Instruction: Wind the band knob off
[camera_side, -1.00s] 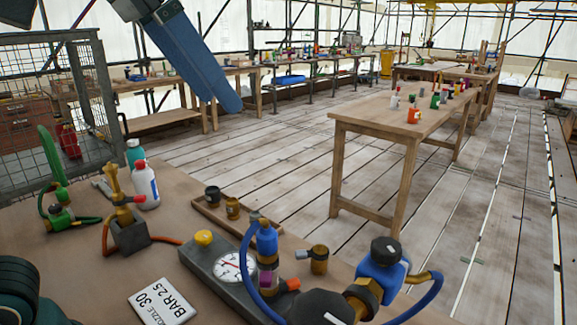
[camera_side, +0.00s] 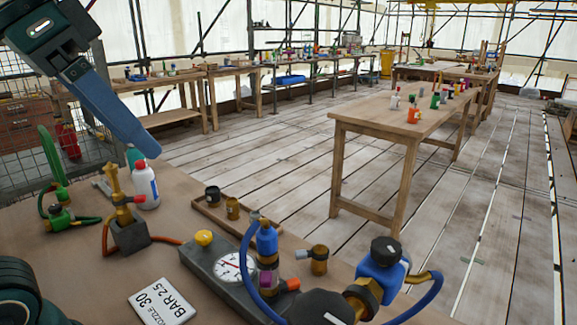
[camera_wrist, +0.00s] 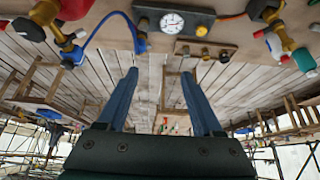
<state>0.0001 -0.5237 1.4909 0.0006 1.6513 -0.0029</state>
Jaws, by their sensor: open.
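No part is marked as the band knob, and I cannot tell which one it is. A yellow knob (camera_side: 204,238) sits on a dark block with a round gauge (camera_side: 232,267) on the bench. Beside the gauge stands a blue-topped fitting (camera_side: 267,240) with a purple part and an orange tip. A blue valve body with a black cap (camera_side: 386,251) is at the right. My gripper (camera_side: 148,150) hangs at the upper left, above the bench and apart from these parts. In the wrist view its two blue fingers (camera_wrist: 160,74) are spread and empty.
A brass fitting on a block (camera_side: 129,232), a white bottle (camera_side: 147,186) and green hoses (camera_side: 52,165) stand at the left. A wooden rack with small brass cups (camera_side: 222,207) is mid-bench. A label card (camera_side: 161,302) lies in front. Blue hoses loop near the valve.

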